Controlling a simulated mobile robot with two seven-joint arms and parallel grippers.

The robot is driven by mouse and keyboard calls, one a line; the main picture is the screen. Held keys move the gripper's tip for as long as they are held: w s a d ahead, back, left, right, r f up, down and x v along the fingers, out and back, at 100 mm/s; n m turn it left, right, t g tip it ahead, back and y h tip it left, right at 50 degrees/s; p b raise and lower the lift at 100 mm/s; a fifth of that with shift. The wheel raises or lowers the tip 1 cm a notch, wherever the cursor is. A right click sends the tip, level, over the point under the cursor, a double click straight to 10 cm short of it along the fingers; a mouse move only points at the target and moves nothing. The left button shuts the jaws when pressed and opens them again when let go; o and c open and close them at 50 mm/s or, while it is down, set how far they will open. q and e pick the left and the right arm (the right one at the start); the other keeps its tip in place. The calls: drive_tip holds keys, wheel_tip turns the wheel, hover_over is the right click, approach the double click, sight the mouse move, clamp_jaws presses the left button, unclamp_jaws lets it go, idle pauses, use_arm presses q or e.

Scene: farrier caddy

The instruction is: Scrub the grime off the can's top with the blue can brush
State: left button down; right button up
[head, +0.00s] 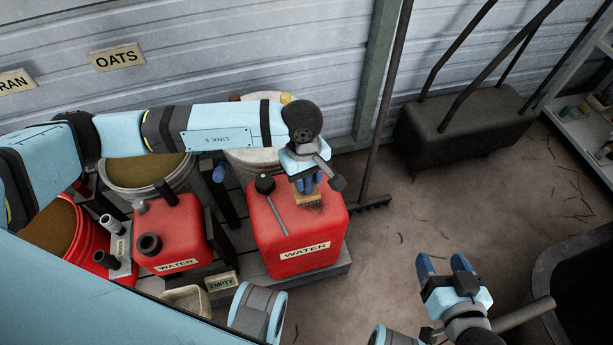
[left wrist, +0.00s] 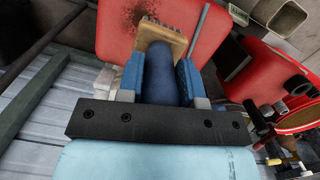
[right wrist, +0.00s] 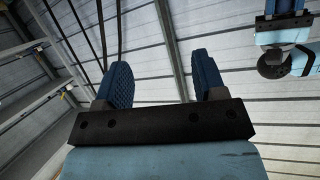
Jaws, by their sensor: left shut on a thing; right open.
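The larger red can (head: 272,232), labelled WATER, stands on a low platform with a black cap on its top. Dark speckled grime shows on the can's top in the left wrist view (left wrist: 118,42). My left gripper (head: 306,184) is shut on the blue handle of the can brush (left wrist: 168,80). The brush's wooden head (head: 308,199) is at the can's top, by the grime, bristles toward it. Whether the bristles touch I cannot tell; the brush hides part of the patch. My right gripper (head: 446,268) is open and empty over the floor at lower right; its fingers also show in the right wrist view (right wrist: 160,85).
A smaller red WATER can (head: 170,235) with a black spout stands left of it. Grain buckets (head: 150,185) stand behind, near the wall. An EMPTY sign (head: 221,282) is in front. A broom (head: 374,203) leans right of the can. Floor to the right is mostly clear.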

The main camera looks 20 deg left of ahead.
sight(307, 191)
use_arm(q)
wheel_tip(307, 191, down, 5)
drive_tip(key=b, duration=0.3)
drive_tip(key=shift+r, duration=0.3)
drive_tip(key=shift+f+b, duration=0.25)
drive_tip(key=shift+b, duration=0.2)
use_arm(e)
drive_tip(key=w+a+r+t+y, duration=0.1)
drive_tip(key=a+r+t+y, duration=0.1)
drive_tip(key=r, duration=0.4)
drive_tip(key=shift+w+a+r+t+y, duration=0.25)
drive_tip(key=shift+w+a+t+y, duration=0.1)
drive_tip(key=shift+a+t, duration=0.35)
drive_tip(key=shift+d, duration=0.1)
use_arm(q)
drive_tip(key=shift+f+b, duration=0.45)
drive_tip(key=shift+f, duration=0.05)
use_arm(e)
drive_tip(key=shift+f, duration=0.45)
use_arm(q)
drive_tip(key=shift+w+d+r+b, duration=0.1)
drive_tip(key=shift+w+d+b, duration=0.4)
drive_tip(key=shift+d, duration=0.4)
drive_tip(key=shift+w+d+b, duration=0.3)
drive_tip(key=shift+w+d, duration=0.4)
drive_tip(key=shift+d, duration=0.15)
use_arm(e)
drive_tip(key=shift+f, duration=0.8)
